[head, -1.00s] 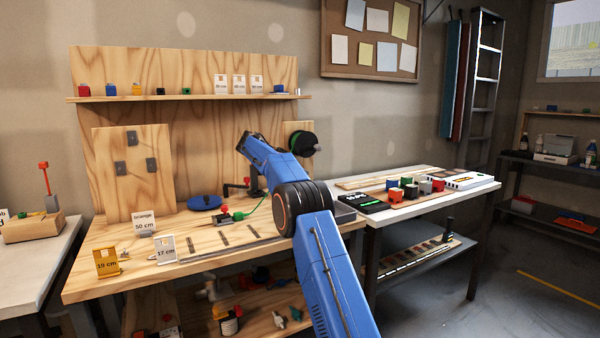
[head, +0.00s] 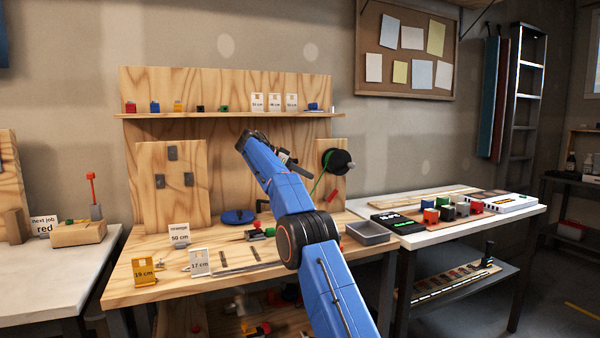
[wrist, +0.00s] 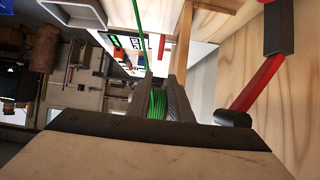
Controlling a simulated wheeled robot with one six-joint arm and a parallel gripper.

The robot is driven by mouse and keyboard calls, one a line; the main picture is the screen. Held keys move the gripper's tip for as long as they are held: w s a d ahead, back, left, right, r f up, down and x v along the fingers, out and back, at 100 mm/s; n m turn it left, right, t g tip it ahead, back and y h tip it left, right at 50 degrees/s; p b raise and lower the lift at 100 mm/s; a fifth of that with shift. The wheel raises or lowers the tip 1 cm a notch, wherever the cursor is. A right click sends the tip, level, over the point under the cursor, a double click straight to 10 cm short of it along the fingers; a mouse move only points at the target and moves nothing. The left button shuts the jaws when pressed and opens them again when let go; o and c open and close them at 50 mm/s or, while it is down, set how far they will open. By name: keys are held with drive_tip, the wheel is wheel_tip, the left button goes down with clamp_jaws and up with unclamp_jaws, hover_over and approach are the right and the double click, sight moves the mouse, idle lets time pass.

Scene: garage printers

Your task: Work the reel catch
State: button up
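The reel (head: 338,160) is a black-flanged spool of green line on a wooden upright panel. In the wrist view, its green winding (wrist: 157,105) shows between my gripper's dark fingers (wrist: 161,85), and a green strand runs up from it. A red lever (wrist: 258,83) with dark ends, possibly the catch, lies along pale wood at the right, outside the fingers. In the head view a small red piece (head: 333,196) shows below the reel. My gripper (head: 287,157) is left of the reel, partly hidden by my arm. Its fingers look apart; I see no contact with the lever.
The wooden bench (head: 125,290) holds price-style cards, a blue disc (head: 238,216) and a grey tray (head: 368,232). A shelf (head: 220,115) with small blocks runs behind. A white table (head: 470,225) with coloured blocks stands at the right.

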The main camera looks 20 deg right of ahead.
drive_tip(key=shift+v, duration=1.2)
drive_tip(key=h, duration=0.6)
approach(332, 193)
drive_tip(key=d, duration=1.1)
drive_tip(key=shift+w+d, duration=0.1)
drive_tip(key=shift+d, duration=0.05)
clamp_jaws()
